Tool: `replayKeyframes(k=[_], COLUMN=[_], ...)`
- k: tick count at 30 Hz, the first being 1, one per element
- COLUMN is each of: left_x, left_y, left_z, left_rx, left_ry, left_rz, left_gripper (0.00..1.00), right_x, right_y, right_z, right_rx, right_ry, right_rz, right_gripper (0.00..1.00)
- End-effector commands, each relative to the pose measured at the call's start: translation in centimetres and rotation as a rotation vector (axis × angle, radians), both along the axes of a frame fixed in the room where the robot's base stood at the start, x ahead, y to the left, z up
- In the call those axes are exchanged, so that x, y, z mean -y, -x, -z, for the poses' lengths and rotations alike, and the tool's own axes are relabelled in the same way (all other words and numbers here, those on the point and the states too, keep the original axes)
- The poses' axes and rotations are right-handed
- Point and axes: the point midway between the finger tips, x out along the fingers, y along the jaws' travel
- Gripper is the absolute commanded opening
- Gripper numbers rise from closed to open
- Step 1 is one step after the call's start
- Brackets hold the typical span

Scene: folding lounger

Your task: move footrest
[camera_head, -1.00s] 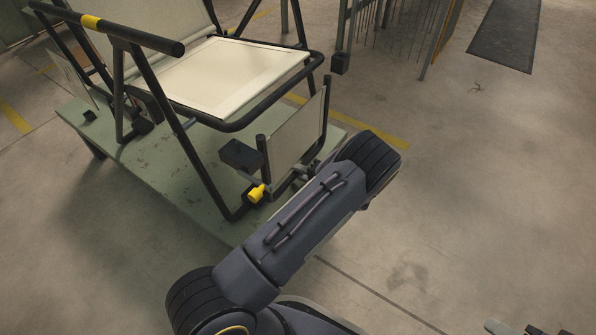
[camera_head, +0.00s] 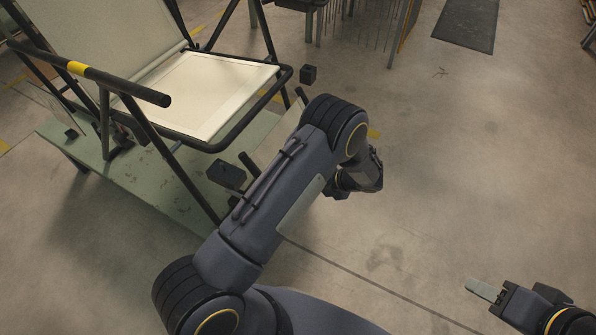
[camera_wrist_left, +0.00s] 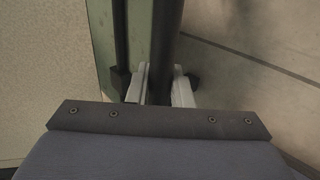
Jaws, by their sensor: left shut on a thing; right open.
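The lounger (camera_head: 205,92) has a cream seat and a black tube frame. Its footrest (camera_head: 268,143) is a pale panel in front of the seat, mostly hidden behind my left arm in the head view. In the left wrist view, the pale fingers of my left gripper (camera_wrist_left: 159,86) are shut around a dark tube (camera_wrist_left: 165,42), which I take as the footrest's frame. In the head view the left fingertips do not show clearly; the wrist hangs right of the footrest. My right gripper (camera_head: 484,290) is open and empty over the floor at the lower right.
The lounger stands on a low green platform (camera_head: 165,192). A small black block (camera_head: 226,173) shows beside my left arm. A rack with thin rods (camera_head: 352,25) is behind. A dark mat (camera_head: 466,22) lies at the back right. The floor on the right is clear.

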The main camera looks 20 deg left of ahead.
Motion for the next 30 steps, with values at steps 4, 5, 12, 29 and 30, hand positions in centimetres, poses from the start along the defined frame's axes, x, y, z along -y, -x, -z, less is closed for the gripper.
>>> replayKeyframes(k=[4,5,12,29,30], left_x=[3.0,3.5,7.3,11.4,11.4], left_y=[0.2,0.3,0.6,0.8,0.8], left_z=[-3.3,-3.8,-8.2,-17.2,-17.5], left_rx=[-0.011,-0.012,-0.03,-0.058,-0.058], left_ry=[0.148,0.176,0.404,0.77,0.769], left_rz=[-0.001,-0.001,-0.001,0.004,0.004], left_gripper=[0.0,0.0,0.0,0.0,0.0], right_x=[0.0,0.0,0.0,0.0,0.0], right_y=[0.0,0.0,0.0,0.0,0.0], right_z=[-3.8,-4.3,-8.6,-15.2,-15.4], right_rx=[0.0,0.0,0.0,0.0,0.0], right_ry=[0.0,0.0,0.0,0.0,0.0], right_rz=[0.0,0.0,0.0,0.0,0.0], right_gripper=[0.45,0.45,0.45,0.45,0.45])
